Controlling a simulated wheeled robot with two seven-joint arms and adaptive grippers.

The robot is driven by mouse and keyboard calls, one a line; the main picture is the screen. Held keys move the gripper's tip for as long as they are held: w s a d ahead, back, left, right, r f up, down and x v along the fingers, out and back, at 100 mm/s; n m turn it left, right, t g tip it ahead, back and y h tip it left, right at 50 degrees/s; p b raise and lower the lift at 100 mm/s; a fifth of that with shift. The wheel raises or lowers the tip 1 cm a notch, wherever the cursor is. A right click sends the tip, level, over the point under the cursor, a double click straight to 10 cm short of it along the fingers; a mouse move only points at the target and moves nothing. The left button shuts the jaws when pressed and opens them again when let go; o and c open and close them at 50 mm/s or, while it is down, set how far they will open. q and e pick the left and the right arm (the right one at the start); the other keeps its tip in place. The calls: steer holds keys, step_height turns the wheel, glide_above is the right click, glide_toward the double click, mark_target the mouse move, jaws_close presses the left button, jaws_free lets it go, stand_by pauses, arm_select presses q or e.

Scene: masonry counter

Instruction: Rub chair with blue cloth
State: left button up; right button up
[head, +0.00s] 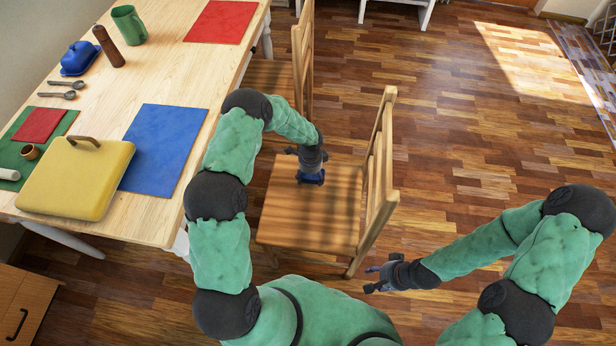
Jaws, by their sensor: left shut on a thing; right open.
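A wooden chair (283,217) with a slatted back stands in the middle of the head view, right of the table. My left gripper (311,177) points down at the far part of its seat. It is shut on a bunched blue cloth (312,177), which is at the seat surface and mostly hidden under the gripper. I cannot tell if the cloth presses on the wood. My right gripper (372,278) is open and empty, to the right of the chair and in front of it.
Another chair (268,77) stands behind. Floor to the right is clear.

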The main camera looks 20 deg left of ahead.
arm_select(q)
steer(key=shift+r+p, duration=0.55)
steer(key=shift+r, duration=0.65)
